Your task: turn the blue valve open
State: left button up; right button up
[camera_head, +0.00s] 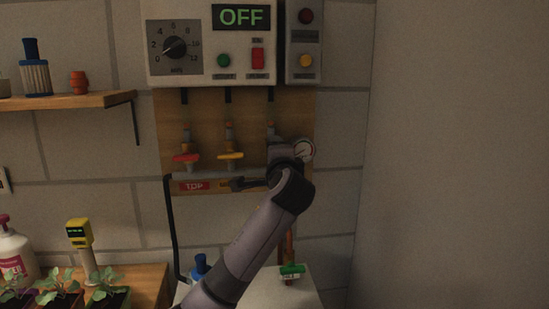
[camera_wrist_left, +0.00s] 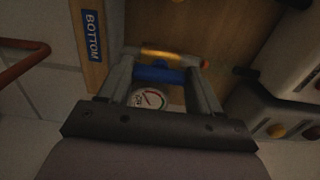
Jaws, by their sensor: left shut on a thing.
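The blue valve's handle (camera_wrist_left: 158,74) lies between the two fingers of my left gripper (camera_wrist_left: 160,69) in the left wrist view. The fingers are closed on its two ends. A brass-coloured fitting (camera_wrist_left: 160,54) shows just behind the handle. In the head view my left gripper (camera_head: 287,152) is at the right side of the wooden valve board (camera_head: 205,115); my own wrist hides the blue valve there. A red valve (camera_head: 186,157) and a yellow valve (camera_head: 231,155) sit to its left. My right gripper is in neither view.
A round gauge (camera_head: 304,150) is close beside my gripper; it also shows between the fingers (camera_wrist_left: 148,98). A control box (camera_head: 200,65) reading OFF and a grey button box (camera_head: 304,42) hang above. A shelf (camera_head: 70,101) is at left, with plants below. Bare wall lies right.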

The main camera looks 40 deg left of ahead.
pick_arm(q)
jog(key=shift+f, duration=0.1)
dwell(0.4)
jog(key=o, duration=1.1)
jog(key=shift+c, duration=0.2)
jog(key=b+v, duration=0.1)
jog(key=v, duration=0.6)
jog(key=shift+d, duration=0.15)
